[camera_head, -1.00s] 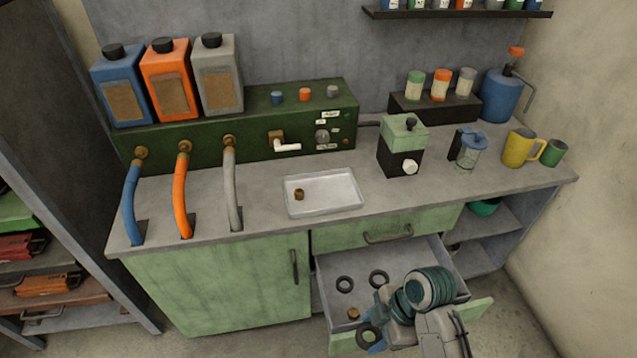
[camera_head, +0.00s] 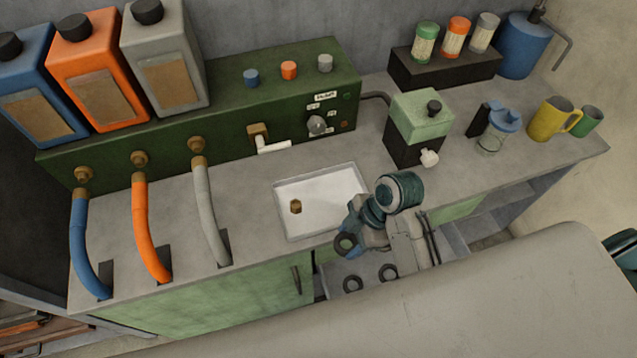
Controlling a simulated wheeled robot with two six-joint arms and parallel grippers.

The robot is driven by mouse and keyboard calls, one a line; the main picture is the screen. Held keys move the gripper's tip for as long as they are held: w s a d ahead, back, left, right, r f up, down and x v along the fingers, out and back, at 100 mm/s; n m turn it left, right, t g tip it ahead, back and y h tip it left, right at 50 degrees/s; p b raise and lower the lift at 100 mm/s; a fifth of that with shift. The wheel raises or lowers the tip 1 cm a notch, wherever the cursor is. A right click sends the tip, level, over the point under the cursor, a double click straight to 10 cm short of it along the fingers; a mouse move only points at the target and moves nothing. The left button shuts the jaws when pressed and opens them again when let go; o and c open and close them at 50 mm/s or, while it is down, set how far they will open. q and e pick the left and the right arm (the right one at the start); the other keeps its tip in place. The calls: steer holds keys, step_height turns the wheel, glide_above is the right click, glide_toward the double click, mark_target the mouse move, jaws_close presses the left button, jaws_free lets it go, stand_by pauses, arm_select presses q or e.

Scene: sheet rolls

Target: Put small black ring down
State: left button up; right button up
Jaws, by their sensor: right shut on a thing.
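My right gripper (camera_head: 352,228) is shut on a small black ring (camera_head: 345,244). It holds the ring near the front right edge of a white tray (camera_head: 330,227) on the counter, above the open drawer's back part. The fingertips are small and partly hidden by the arm. A small brass fitting (camera_head: 296,206) lies in the tray. Two more black rings lie in the drawer, one on the left (camera_head: 353,283) and one on the right (camera_head: 388,272). My left gripper is not in view.
A green pump box (camera_head: 418,125) stands right of the tray. Blue, orange and grey hoses (camera_head: 208,215) run down at the left. A large pale surface covers the lower right and hides most of the drawer.

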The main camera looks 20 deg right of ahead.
steer(key=p, duration=0.5)
glide_above(319, 203)
steer(key=d, duration=0.2)
steer(key=shift+s+a+f, duration=0.15)
steer(key=shift+a+f, duration=0.1)
steer(key=shift+f, duration=0.75)
step_height(319, 203, down, 2)
steer(key=shift+f+p, duration=0.1)
steer(key=shift+p, duration=0.55)
steer(key=shift+f, duration=0.35)
steer(key=o, duration=0.9)
steer(key=shift+o, duration=0.2)
